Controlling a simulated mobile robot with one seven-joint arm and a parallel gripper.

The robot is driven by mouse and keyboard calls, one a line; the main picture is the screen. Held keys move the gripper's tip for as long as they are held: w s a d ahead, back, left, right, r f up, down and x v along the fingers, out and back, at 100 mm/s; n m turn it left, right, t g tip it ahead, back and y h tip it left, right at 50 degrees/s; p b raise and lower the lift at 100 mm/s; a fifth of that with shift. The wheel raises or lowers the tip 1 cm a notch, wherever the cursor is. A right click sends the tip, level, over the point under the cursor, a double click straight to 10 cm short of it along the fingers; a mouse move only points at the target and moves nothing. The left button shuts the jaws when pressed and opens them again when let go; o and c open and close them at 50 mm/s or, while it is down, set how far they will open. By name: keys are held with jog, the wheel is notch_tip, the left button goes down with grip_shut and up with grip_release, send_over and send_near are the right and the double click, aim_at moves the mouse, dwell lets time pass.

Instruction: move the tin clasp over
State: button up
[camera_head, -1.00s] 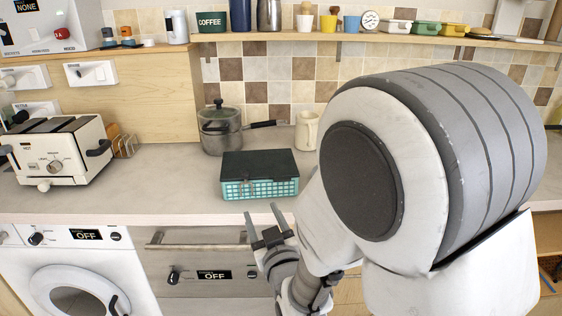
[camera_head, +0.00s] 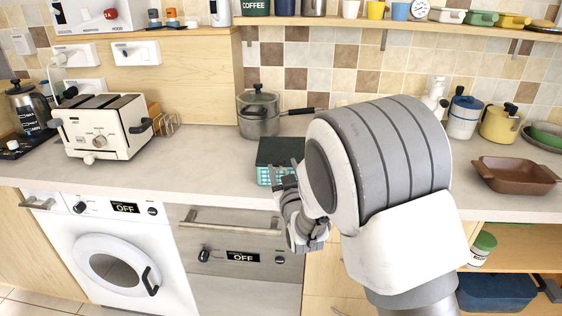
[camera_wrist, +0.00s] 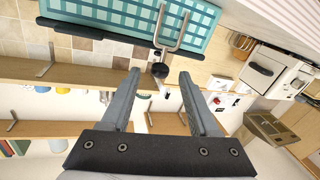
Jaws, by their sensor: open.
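The tin (camera_head: 268,175) has a teal gridded body and a dark lid (camera_head: 280,150). It stands near the counter's front edge, partly hidden by my arm. In the wrist view the tin's body (camera_wrist: 115,12) fills the top, turned over. A U-shaped metal wire clasp (camera_wrist: 182,27) runs across the front to the dark lid edge. The clasp is too small to make out in the head view.
A lidded pot (camera_head: 258,115) stands behind the tin. A brown baking dish (camera_head: 513,176) and canisters stand on the right. An oven drawer handle (camera_head: 230,224) juts out below the counter.

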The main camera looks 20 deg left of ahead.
aim_at(282, 164)
jog(key=shift+x, duration=1.9)
grip_shut()
